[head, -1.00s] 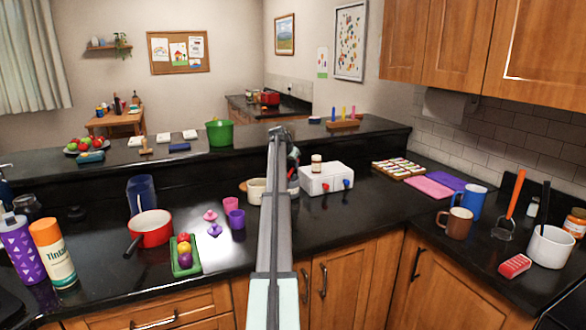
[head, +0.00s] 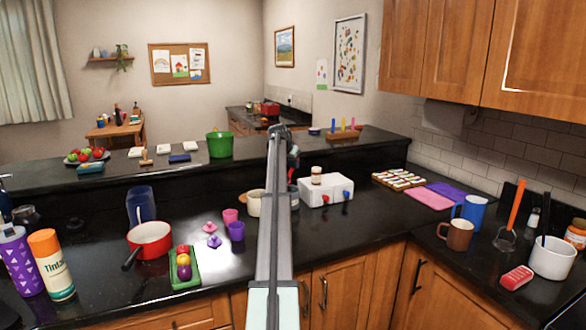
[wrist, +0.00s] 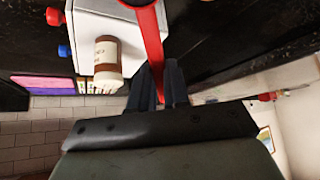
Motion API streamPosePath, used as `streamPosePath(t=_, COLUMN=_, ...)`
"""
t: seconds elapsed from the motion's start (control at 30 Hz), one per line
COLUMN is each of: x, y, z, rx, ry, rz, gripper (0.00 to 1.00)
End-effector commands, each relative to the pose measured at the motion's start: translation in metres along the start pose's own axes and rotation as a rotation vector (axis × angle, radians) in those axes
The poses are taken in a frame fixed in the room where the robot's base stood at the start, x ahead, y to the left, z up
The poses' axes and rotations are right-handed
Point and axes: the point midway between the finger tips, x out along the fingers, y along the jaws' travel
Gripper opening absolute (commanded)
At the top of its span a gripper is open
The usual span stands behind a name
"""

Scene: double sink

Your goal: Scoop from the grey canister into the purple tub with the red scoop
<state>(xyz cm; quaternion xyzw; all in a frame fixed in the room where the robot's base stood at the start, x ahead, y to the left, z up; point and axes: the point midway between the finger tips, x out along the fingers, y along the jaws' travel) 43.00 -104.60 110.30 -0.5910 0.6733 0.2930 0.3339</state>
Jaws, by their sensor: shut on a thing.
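The purple tub (head: 236,231) stands open on the counter, left of my arm in the head view, beside a pink one. A grey vessel, probably the grey canister (head: 294,198), shows only as a sliver just right of my arm; its mouth and contents are hidden. My gripper (wrist: 160,83) is shut on the red scoop (wrist: 149,45), whose handle runs up out of the wrist picture. In the head view my gripper (head: 293,160) is largely behind my arm, so whether the scoop is in the canister cannot be told.
A white box (head: 326,190) with red and blue knobs and a jar (head: 316,175) on top stands right of the canister. A beige pot (head: 254,203) is left of it. A red pan (head: 150,240) and a green tray (head: 184,268) stand farther left.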

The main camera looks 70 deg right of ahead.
Motion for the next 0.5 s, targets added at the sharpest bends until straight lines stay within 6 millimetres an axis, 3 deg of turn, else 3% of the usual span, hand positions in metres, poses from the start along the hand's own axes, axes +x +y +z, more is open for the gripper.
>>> streamPosePath(t=0.5, x=-0.022, y=0.000, z=-0.017, rx=0.000, ry=0.001, rz=0.000, gripper=0.00)
